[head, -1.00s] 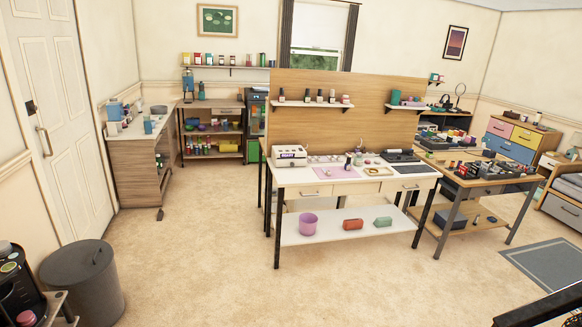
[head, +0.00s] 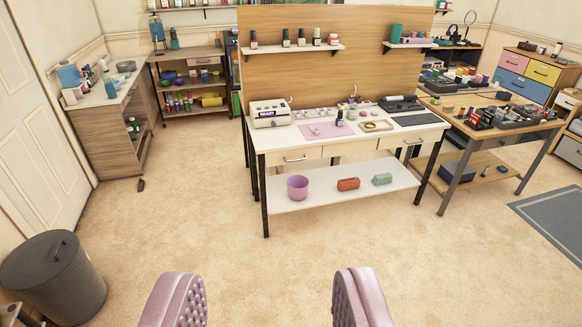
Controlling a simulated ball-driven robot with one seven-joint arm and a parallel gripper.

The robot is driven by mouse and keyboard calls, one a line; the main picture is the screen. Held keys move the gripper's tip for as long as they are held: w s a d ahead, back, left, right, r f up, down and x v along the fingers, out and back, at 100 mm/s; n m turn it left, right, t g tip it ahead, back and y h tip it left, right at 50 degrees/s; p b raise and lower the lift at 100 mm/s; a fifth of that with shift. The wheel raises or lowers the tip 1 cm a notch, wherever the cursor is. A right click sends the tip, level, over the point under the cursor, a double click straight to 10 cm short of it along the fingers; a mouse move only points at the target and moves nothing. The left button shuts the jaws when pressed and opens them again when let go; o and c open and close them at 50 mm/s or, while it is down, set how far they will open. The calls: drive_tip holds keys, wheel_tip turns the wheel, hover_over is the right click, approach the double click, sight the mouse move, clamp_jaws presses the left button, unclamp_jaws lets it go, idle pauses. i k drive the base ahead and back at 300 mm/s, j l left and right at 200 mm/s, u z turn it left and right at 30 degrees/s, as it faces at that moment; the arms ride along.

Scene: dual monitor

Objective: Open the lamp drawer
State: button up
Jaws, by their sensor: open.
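The white work table (head: 420,133) stands ahead in the middle of the head view. A small white box with a dark display (head: 269,114), lamp-like, sits on its left end. Below that box, the front left drawer (head: 294,157) has a silver handle and looks shut. A second drawer front (head: 352,149) is to its right and also looks shut. No label shows which one is the lamp drawer. My gripper (head: 268,285) shows at the bottom edge as two pink padded fingers, wide apart and empty. It is well short of the table, over the carpet.
A lower shelf (head: 335,187) holds a purple bucket (head: 298,188), a red case (head: 348,184) and a green case (head: 382,179). A grey bin (head: 52,280) stands at lower left. A wooden table (head: 480,128) stands close at right. Carpet before the table is clear.

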sight(284, 120)
drive_tip(key=i+z, duration=0.2)
drive_tip(key=i, duration=3.15)
drive_tip(key=i+l+u, duration=0.1)
drive_tip(key=i, duration=0.5)
